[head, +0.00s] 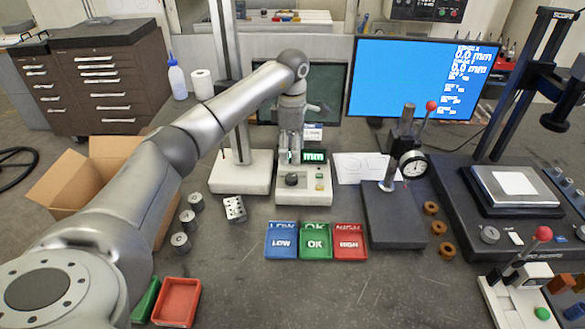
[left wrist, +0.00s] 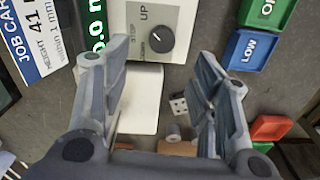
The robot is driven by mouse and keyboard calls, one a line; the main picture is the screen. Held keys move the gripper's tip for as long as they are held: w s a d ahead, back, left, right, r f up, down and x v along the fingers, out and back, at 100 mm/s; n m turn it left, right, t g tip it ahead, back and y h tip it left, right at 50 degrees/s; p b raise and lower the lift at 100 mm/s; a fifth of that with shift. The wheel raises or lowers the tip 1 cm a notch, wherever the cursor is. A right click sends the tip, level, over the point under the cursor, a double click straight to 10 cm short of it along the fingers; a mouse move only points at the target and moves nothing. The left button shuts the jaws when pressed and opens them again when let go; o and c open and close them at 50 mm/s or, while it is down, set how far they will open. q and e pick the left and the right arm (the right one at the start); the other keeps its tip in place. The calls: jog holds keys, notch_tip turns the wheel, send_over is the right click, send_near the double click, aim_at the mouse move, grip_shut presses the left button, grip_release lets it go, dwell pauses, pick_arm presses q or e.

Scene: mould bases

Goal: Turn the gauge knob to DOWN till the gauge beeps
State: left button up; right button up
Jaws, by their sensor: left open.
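The gauge (head: 303,197) is a cream box with a lit green "mm" display (head: 313,156) and a dark round knob (head: 291,180) on its front panel. In the left wrist view the knob (left wrist: 162,39) shows near the printed words UP and STOP. A pale mark on it points roughly up and left; I see no DOWN label. My left gripper (head: 291,146) is open above and behind the knob in the head view. In the left wrist view its fingers (left wrist: 158,70) stand apart with nothing between them, and the knob lies beyond them. My right gripper is not in view.
Blue LOW (head: 282,243), green OK (head: 316,245) and red HIGH (head: 349,245) bins stand in front of the gauge. A holed metal block (head: 234,208) and several metal cylinders lie left. A dial gauge stand (head: 394,215) is close on the right.

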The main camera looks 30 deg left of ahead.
pick_arm(q)
jog(key=p, duration=0.2)
send_over(292, 177)
jog(key=f, duration=0.4)
jog(key=shift+s+d+f, duration=0.2)
jog(key=shift+s+f, duration=0.05)
jog(key=f, duration=0.2)
jog(key=f+p, duration=0.1)
jog(key=f, duration=0.1)
jog(key=shift+w+a, duration=0.2)
jog(key=shift+w, duration=0.15)
jog(key=shift+s+f, duration=0.1)
jog(key=shift+f, duration=0.4)
jog(key=c, duration=1)
jog(key=shift+c, duration=0.2)
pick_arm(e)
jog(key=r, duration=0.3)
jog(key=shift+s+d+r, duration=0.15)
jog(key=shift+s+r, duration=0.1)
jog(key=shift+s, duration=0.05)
